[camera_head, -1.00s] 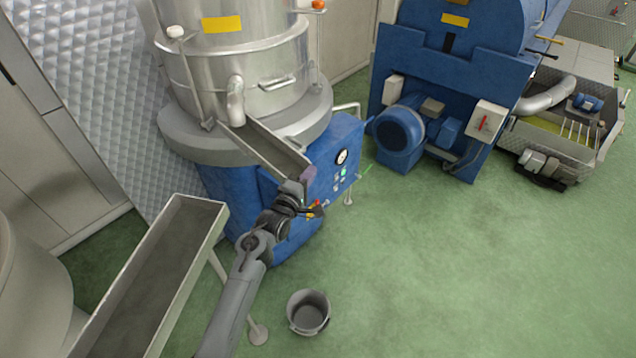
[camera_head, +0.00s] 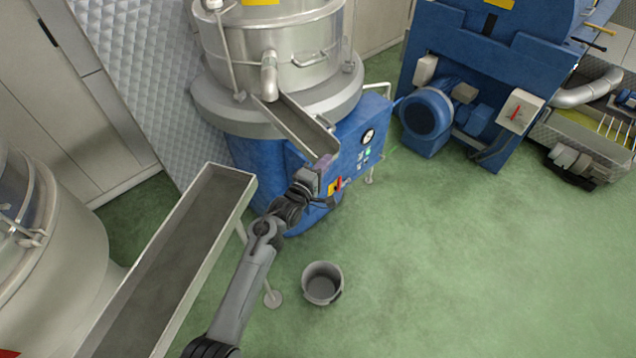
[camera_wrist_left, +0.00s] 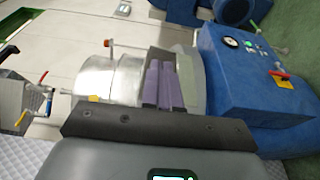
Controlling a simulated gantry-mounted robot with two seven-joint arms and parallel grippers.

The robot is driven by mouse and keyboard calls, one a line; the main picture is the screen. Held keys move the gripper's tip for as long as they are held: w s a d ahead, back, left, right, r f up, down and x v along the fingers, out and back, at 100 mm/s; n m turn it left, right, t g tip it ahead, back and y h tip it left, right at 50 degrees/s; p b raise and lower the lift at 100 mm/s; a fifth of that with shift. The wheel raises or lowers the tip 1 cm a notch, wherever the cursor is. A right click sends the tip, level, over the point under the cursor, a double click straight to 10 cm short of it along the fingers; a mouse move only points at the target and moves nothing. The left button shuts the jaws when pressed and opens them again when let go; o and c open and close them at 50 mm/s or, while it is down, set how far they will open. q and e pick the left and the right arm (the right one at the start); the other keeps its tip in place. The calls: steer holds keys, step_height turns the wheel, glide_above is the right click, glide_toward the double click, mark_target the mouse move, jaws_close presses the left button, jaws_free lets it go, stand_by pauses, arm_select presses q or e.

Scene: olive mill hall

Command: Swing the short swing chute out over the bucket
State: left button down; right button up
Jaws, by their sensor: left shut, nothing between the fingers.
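The short swing chute (camera_head: 292,124) is a narrow grey open trough below the bent spout of the steel vessel. It slopes down to the right over the blue machine base. The grey bucket (camera_head: 322,284) stands upright on the green floor in front, well away from the chute's low end. My left gripper (camera_head: 325,163) is at the chute's low end, shut and empty. Its purple fingers lie together in the left wrist view (camera_wrist_left: 160,85). I cannot tell whether they touch the chute. My right gripper is out of view.
A long grey trough (camera_head: 170,265) slopes across the left, its post foot (camera_head: 272,299) beside the bucket. The control panel with a gauge (camera_head: 368,136) and red-yellow switch (camera_head: 337,187) is close to the gripper. The floor on the right is clear.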

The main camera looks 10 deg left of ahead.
arm_select(q)
steer(key=s+b, duration=0.1)
steer(key=s, duration=0.8)
steer(key=shift+d, duration=0.45)
